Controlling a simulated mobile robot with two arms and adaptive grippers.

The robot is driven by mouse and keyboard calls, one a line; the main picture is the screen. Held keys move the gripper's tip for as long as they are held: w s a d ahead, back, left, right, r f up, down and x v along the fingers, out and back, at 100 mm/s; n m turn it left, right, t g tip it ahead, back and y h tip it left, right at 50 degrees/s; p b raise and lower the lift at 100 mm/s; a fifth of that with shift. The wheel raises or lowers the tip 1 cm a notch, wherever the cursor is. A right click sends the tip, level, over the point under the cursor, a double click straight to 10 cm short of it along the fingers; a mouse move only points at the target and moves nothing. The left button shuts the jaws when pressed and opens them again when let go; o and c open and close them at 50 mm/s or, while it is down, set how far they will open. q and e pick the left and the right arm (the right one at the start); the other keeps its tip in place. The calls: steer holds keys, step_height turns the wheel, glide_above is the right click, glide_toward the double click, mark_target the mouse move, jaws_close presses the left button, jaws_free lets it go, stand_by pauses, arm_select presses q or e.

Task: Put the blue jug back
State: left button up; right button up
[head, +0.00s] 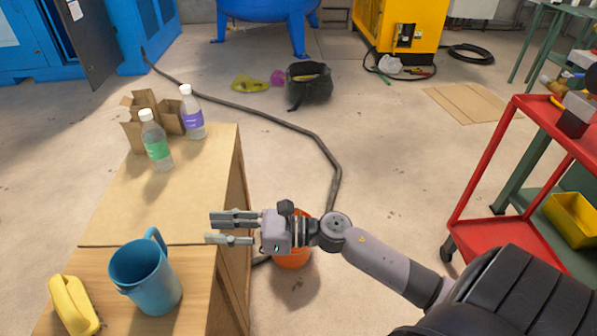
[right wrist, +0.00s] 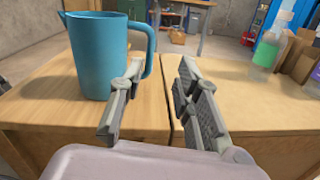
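The blue jug (head: 143,283) stands upright on the near part of the wooden table (head: 210,270), its handle turned to the far right side. In the right wrist view the jug (right wrist: 95,58) is at left with its handle (right wrist: 152,45) facing right. My right gripper (head: 222,228) is open and empty, to the right of and beyond the jug, near the table's right edge. In the right wrist view its two fingers (right wrist: 150,100) are spread apart, the left one overlapping the jug's lower right side in the picture. My left gripper is out of view.
A yellow object (head: 72,305) lies left of the jug. Two capped bottles, green-labelled (head: 156,145) and purple-labelled (head: 192,115), stand by a cardboard box (head: 148,115) at the table's far end. An orange bucket (head: 292,257) is on the floor; a red cart (head: 490,235) is right.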

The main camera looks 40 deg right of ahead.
steer(key=w+d+r+m+t+h, duration=0.1)
steer(key=d+m+t+h, duration=0.3)
steer(key=m, duration=0.5)
steer(key=w+d+r+m+t+h, duration=0.25)
steer(key=m+t+h, duration=0.2)
steer(key=m, duration=0.45)
steer(key=s+d+f+m+g+h, duration=0.45)
steer(key=f+m+h, duration=0.35)
steer(key=m, duration=0.5)
steer(key=s+a+f+m+g, duration=0.1)
steer(key=s+f+m+g, duration=0.2)
steer(key=s, duration=0.3)
steer(key=s+a+f+m+g+y, duration=0.1)
steer(key=s+a+f+m+g, duration=0.1)
steer(key=s+f+m+g, duration=0.2)
steer(key=s+a+f+m+g+y, duration=0.1)
steer(key=s+f+m+g, duration=0.3)
steer(key=s, duration=0.6)
steer(key=shift+s+a+f+m, duration=0.25)
steer(key=shift+a+f+m, duration=0.1)
steer(key=shift+f+m, duration=0.25)
